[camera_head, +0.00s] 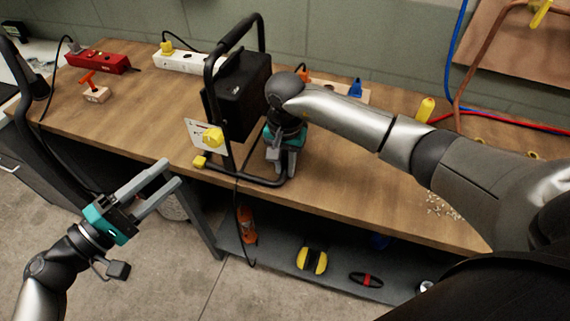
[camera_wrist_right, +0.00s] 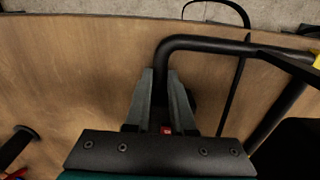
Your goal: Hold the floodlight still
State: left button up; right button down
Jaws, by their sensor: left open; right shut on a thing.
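The floodlight (camera_head: 238,100) stands upright on the workbench near its front edge. It has a black housing in a black tubular frame, with a yellow knob (camera_head: 213,137) and a white plate at its lower left. My right gripper (camera_head: 283,168) is shut on the right side of the floodlight's lower frame. In the right wrist view, the black tube (camera_wrist_right: 176,43) bends down between the right fingers (camera_wrist_right: 161,78); the exact contact is partly hidden. My left gripper (camera_head: 169,178) is open and empty, in front of the bench edge and apart from the floodlight.
The wooden workbench (camera_head: 150,110) carries a red power strip (camera_head: 98,62), a white power strip (camera_head: 187,60) and a small block with an orange handle (camera_head: 95,92). A black cable hangs over the front edge. A lower shelf holds a yellow-black item (camera_head: 312,260).

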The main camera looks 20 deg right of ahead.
pick_arm(q)
jog(key=shift+o, duration=0.2)
jog(key=o, duration=0.3)
jog(key=shift+o, duration=0.5)
jog(key=shift+s+d+f+m+y, duration=0.15)
jog(key=shift+f+m+y, duration=0.15)
jog(key=shift+f+m, duration=0.25)
jog(key=m+t+y, duration=0.4)
jog(key=m+t, duration=0.1)
jog(key=m, duration=1.1)
send_near(211, 142)
jog(key=x, duration=0.9)
jog(key=shift+c, duration=0.4)
grip_shut()
